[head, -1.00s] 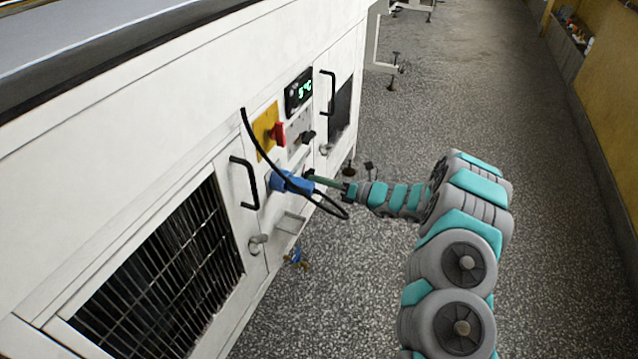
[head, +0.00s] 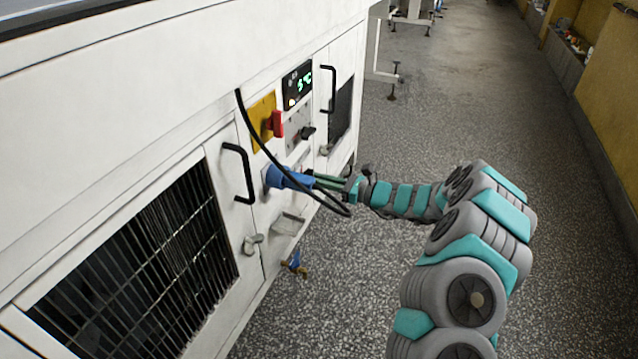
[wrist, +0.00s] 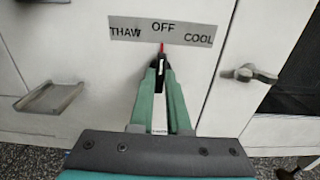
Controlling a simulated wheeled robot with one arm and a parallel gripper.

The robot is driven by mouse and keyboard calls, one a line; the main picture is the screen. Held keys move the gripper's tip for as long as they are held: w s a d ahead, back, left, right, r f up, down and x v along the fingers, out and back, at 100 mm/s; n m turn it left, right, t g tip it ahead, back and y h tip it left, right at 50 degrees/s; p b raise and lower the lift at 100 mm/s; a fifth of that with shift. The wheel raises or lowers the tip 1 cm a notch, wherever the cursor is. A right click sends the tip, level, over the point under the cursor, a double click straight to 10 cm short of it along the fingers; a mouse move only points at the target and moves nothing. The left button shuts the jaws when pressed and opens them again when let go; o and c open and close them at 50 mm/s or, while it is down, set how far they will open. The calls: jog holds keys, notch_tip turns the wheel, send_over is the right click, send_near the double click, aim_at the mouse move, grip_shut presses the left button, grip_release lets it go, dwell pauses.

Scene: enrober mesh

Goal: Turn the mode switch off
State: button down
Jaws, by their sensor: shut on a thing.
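The mode switch (wrist: 161,62) is a small dark knob with a red pointer, below a grey label plate (wrist: 160,29) reading THAW, OFF and COOL in the wrist view. The red pointer stands upright, toward OFF. My gripper (wrist: 160,72) has its green fingers closed together at the tips on the knob, which they partly cover. In the head view my gripper (head: 325,183) reaches the white machine's panel from the right, behind a blue plug with a black cable. The mode switch and its label cannot be made out there.
The blue plug (head: 285,178) and its hanging black cable (head: 262,140) are close to my gripper. A red switch (head: 277,124) on a yellow plate, a black knob (head: 307,133) and a green display (head: 298,86) sit above. A small ledge (head: 288,224) juts out below. Floor at right is clear.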

dwell(0.4)
jog(key=c, duration=0.9)
grip_release()
jog(key=shift+d, duration=0.1)
jog(key=v, duration=0.7)
jog(key=shift+s+d, duration=0.1)
jog(key=shift+d, duration=0.2)
jog(key=shift+d, duration=0.1)
